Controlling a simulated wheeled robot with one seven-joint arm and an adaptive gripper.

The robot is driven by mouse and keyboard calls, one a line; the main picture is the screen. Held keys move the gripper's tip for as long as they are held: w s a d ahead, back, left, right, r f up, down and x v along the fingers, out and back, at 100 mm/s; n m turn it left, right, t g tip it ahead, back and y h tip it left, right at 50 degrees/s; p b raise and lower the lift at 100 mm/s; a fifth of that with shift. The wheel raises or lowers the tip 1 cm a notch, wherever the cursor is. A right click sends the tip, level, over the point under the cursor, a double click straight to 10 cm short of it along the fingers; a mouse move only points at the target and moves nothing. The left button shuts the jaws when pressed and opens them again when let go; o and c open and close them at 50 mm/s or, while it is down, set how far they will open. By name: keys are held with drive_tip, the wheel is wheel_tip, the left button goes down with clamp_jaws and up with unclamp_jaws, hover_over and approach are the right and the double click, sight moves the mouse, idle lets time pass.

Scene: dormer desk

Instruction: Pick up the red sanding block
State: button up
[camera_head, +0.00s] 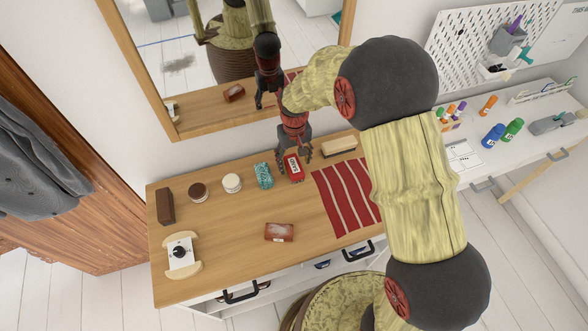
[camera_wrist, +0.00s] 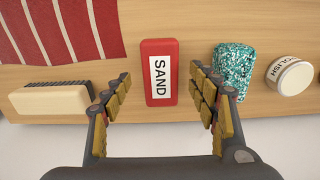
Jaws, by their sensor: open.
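The red sanding block (camera_wrist: 151,73) lies on the wooden dresser top, with a white label reading "SAND". In the wrist view it lies ahead of and between my open gripper's fingers (camera_wrist: 158,100), with a gap on both sides. In the head view my gripper (camera_head: 292,158) is over the back of the dresser at the block (camera_head: 294,168), and its fingers partly cover the block. Nothing is held.
A teal speckled sponge (camera_wrist: 233,66) and a polish tin (camera_wrist: 289,75) lie right of the block in the wrist view. A brush (camera_wrist: 50,100) lies left, below a red striped cloth (camera_wrist: 75,30). A mirror (camera_head: 180,60) stands behind. A brown box (camera_head: 279,232) lies nearer the front.

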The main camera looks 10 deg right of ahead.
sight(294, 165)
wheel_tip(294, 165, down, 4)
drive_tip(key=shift+w+r+b, duration=0.1)
drive_tip(key=shift+b, duration=0.4)
drive_tip(key=shift+c, duration=1.3)
drive_tip(key=c, duration=1)
